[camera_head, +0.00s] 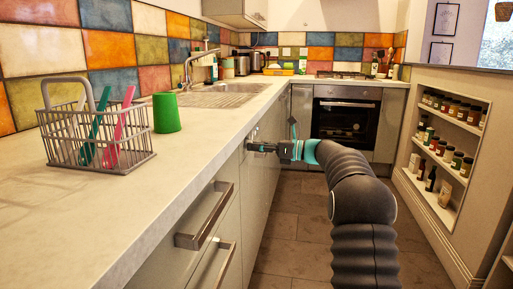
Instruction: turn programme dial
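My gripper (258,148) is at the end of my dark arm, which reaches in from the lower right. Its dark fingers point left, against or very near the upper front of the units below the counter. The programme dial cannot be made out; the fingers may cover it, or it is too small at this angle. The gripper is too small and seen too much from the side to tell whether it is open or shut.
The counter (180,165) overhangs the fronts and carries a wire basket (80,152) and a green cup (166,113). Bar handles (203,216) stick out nearer me. An oven (345,118) is behind, jar shelves (447,140) at right. Tiled floor (290,225) is clear.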

